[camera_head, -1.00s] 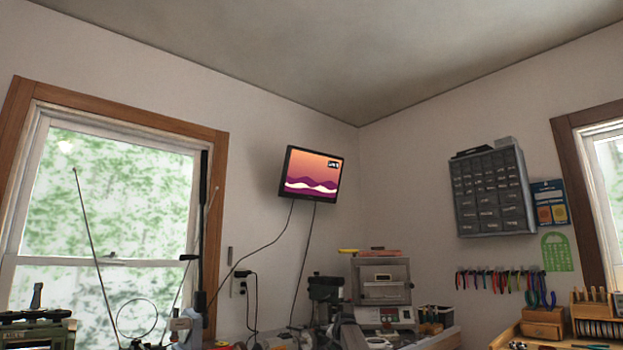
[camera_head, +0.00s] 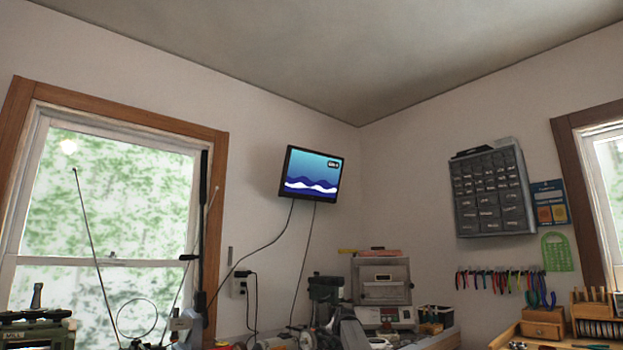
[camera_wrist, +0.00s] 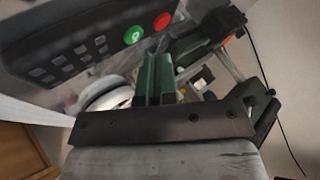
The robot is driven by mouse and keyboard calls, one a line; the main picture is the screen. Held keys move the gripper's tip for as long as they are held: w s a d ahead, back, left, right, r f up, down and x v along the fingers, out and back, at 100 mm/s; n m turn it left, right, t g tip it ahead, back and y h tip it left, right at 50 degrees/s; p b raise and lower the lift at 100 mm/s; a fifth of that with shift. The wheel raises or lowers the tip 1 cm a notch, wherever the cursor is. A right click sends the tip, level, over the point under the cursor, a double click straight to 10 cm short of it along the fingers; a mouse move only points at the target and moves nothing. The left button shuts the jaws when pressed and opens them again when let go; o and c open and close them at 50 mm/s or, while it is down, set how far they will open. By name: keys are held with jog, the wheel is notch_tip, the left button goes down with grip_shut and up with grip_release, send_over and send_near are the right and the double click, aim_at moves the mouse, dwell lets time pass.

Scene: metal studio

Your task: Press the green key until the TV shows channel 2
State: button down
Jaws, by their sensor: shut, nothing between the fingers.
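The TV (camera_head: 312,174) hangs high near the room's corner in the head view and shows a blue picture with pale and dark waves. A small channel label is at its top right, too small to read surely. In the wrist view a dark remote (camera_wrist: 68,46) with grey keys lies at the upper left. Its green key (camera_wrist: 132,35) is at the right end, beside a red key (camera_wrist: 162,21). My gripper (camera_wrist: 156,58) is shut and empty, with its tips just below and right of the green key in the picture. I cannot tell whether they touch it.
A cluttered bench runs below the TV with a small oven (camera_head: 382,281) on it. A wire antenna (camera_head: 100,262) stands before the left window. A drawer cabinet (camera_head: 491,192) hangs on the right wall. A white round object (camera_wrist: 105,95) is left of my fingers in the wrist view.

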notch_tip(320, 180, up, 6)
jog(key=shift+f, duration=0.25)
jog(key=shift+d+r, duration=0.1)
jog(key=shift+d, duration=0.05)
dwell(2.9)
